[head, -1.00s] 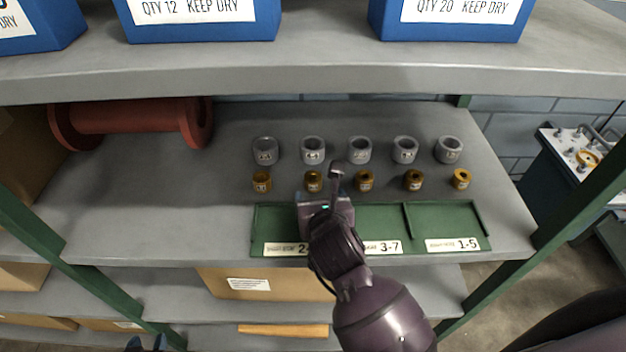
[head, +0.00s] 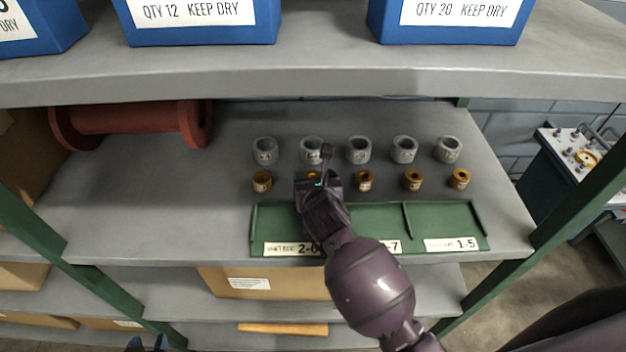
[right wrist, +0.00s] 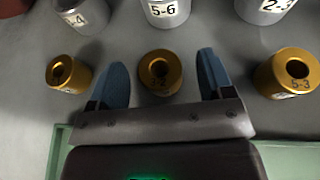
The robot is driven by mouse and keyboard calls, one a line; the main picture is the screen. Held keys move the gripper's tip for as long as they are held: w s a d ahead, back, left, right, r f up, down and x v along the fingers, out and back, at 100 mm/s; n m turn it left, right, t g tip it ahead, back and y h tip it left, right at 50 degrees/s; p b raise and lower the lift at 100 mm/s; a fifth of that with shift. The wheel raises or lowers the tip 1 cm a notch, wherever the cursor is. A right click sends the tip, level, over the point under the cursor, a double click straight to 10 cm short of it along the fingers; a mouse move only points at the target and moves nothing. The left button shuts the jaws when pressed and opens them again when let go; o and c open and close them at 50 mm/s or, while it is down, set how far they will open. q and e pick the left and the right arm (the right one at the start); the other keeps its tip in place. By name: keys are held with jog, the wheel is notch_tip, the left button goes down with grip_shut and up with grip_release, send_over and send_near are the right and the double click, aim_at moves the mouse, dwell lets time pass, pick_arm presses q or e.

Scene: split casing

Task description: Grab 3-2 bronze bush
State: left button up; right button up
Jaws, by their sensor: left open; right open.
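The bronze bush (right wrist: 160,72), with a label that appears to read 3-2, stands upright on the shelf between the blue fingers of my right gripper (right wrist: 168,78) in the right wrist view. The fingers are open, one on each side, with gaps to the bush. In the head view the right gripper (head: 320,178) covers most of this bush, second from left in the front row. My left gripper (head: 147,343) just shows at the bottom edge of the head view, open and far from the bushes.
Neighbouring bronze bushes stand left (right wrist: 68,75) and right, the right one marked 5-3 (right wrist: 288,74). Grey bushes (head: 359,150) form a row behind. A green labelled tray (head: 447,222) lies in front. The upper shelf (head: 330,75) overhangs. A red spool (head: 130,122) lies left.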

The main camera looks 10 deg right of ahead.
jog(key=shift+r, duration=0.1)
jog(key=c, duration=1.2)
